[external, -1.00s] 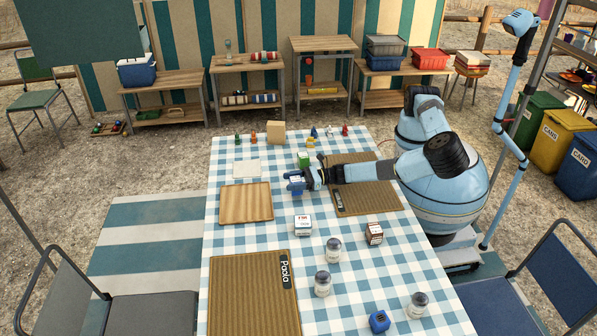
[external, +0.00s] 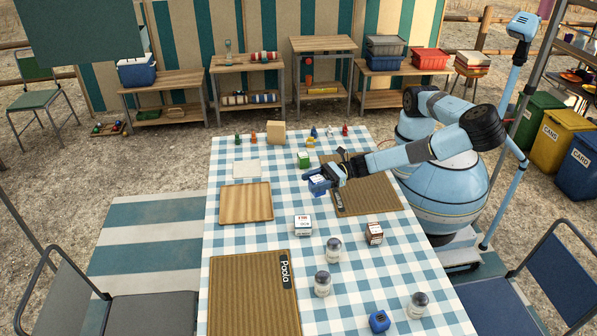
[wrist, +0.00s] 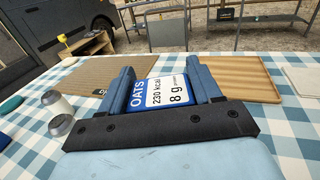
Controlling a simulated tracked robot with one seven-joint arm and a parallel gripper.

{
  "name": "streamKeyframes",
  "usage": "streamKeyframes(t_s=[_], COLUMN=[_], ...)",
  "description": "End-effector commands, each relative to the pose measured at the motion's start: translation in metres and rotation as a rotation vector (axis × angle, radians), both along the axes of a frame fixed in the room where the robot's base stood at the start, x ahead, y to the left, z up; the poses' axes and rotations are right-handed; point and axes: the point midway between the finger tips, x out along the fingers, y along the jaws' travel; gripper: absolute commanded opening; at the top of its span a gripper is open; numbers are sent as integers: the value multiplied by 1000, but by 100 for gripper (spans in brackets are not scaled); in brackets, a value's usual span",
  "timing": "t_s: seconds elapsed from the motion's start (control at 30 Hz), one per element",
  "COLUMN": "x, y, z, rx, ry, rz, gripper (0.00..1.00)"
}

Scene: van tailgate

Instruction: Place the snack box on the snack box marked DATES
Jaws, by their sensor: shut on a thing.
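My gripper (external: 330,175) is shut on a blue snack box (external: 318,185) above the table. In the wrist view the held box (wrist: 166,91) reads OATS, 230 kcal, 8 g, and sits between the two blue fingers (wrist: 165,80). Other snack boxes stand on the cloth in the external view: a white-topped one (external: 303,224), a brown one with a white top (external: 374,233), a green one (external: 304,159) and a blue one (external: 379,321). Their lettering is too small to read, so I cannot tell which is marked DATES.
Several jars (external: 323,283) stand at the front right of the table. A wooden tray (external: 246,203), a white board (external: 246,169), a mat marked Paola (external: 250,300) and another brown mat (external: 378,197) lie on the cloth. Small figures and a tan block (external: 276,132) stand at the far end.

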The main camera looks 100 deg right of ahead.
Motion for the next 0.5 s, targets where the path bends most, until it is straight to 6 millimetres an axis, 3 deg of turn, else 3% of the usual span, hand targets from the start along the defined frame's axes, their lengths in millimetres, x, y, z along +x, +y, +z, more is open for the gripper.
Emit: streamKeyframes(t_s=[0.1,0.3,0.5], x=[-35,-97,-150], y=[42,103,143], z=[6,16,25], rx=[3,5,10], ry=[2,2,-3], rz=[103,272,405], gripper=[31,31,31])
